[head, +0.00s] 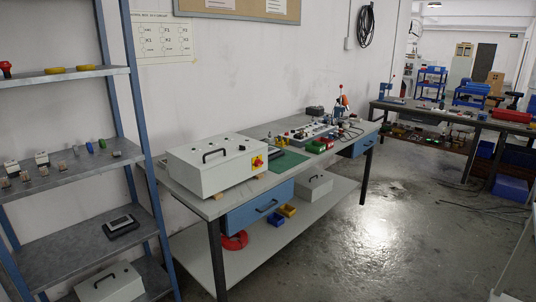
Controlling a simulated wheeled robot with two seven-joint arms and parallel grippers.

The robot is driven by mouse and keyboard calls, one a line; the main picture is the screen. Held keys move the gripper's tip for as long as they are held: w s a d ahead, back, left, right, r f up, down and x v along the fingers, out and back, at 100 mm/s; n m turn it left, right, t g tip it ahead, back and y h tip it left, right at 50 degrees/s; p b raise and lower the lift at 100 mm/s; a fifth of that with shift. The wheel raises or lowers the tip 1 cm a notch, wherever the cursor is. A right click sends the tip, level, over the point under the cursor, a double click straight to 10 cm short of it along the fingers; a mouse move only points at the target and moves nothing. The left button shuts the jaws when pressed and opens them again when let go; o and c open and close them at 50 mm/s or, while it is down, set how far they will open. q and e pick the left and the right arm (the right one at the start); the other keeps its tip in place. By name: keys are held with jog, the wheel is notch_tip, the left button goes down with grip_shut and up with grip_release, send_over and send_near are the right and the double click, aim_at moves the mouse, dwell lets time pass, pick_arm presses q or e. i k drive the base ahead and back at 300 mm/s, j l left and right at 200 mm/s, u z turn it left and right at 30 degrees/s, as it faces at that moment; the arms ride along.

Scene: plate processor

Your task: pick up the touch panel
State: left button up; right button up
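A dark device with a pale screen, which looks like the touch panel (121,224), lies on a lower shelf of the metal rack at the left. It lies screen up near the shelf's front edge, close to the blue upright. Neither of my grippers is in the head view, so their states do not show.
The rack (70,172) holds small parts on its upper shelves and a white box (110,283) at the bottom. A workbench (214,207) with a white control box (216,163) stands right of it. The floor (385,225) right of the bench is mostly clear.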

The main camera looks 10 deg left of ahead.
aim_at(272, 150)
jog(key=i+l+z, duration=0.1)
jog(key=i+z, duration=0.15)
jog(key=i, duration=1.95)
